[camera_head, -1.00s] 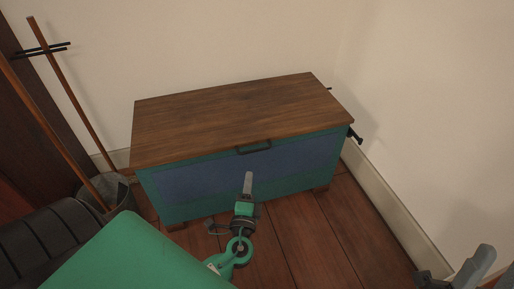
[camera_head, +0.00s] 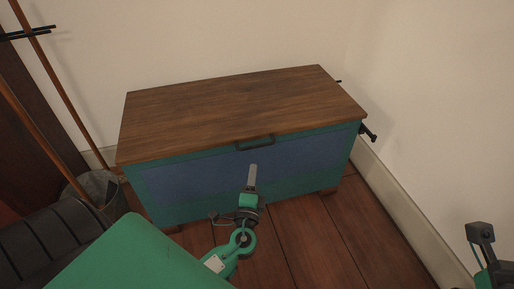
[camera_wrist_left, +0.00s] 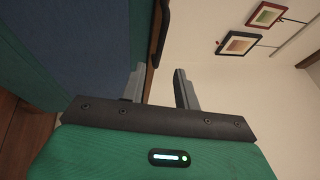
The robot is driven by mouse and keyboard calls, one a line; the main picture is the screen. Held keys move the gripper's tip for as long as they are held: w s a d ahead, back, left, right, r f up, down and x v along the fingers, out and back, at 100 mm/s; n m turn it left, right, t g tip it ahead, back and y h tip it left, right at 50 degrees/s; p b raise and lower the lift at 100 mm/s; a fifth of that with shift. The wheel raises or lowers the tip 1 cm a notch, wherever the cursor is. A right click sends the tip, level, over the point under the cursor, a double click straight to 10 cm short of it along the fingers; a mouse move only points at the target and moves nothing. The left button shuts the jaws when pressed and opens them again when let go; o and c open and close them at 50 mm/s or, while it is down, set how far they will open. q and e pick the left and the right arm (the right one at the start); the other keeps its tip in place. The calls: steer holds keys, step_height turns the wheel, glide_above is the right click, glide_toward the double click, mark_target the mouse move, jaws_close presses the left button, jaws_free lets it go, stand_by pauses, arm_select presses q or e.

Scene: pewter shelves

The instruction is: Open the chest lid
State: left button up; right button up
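The chest (camera_head: 190,183) has a blue and teal front and stands against the wall. Its brown wooden lid (camera_head: 235,102) is closed. A dark handle (camera_head: 255,143) sits at the middle of the lid's front edge. My left gripper (camera_head: 252,170) is in front of the chest, just below the handle and apart from it. In the left wrist view its two fingers (camera_wrist_left: 160,82) are spread with nothing between them, and the chest front (camera_wrist_left: 75,45) fills the left side. My right gripper (camera_head: 481,234) is at the lower right, away from the chest; its fingers do not show clearly.
A grey bin (camera_head: 100,188) and wooden poles (camera_head: 65,92) stand left of the chest. Walls close in behind and to the right. Bare wooden floor (camera_head: 305,235) lies in front. Framed pictures (camera_wrist_left: 240,42) hang on a wall in the left wrist view.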

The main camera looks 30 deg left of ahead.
mark_target(257, 146)
arm_select(q)
steer(key=x, duration=1.1)
steer(key=shift+c, duration=0.4)
jaws_close()
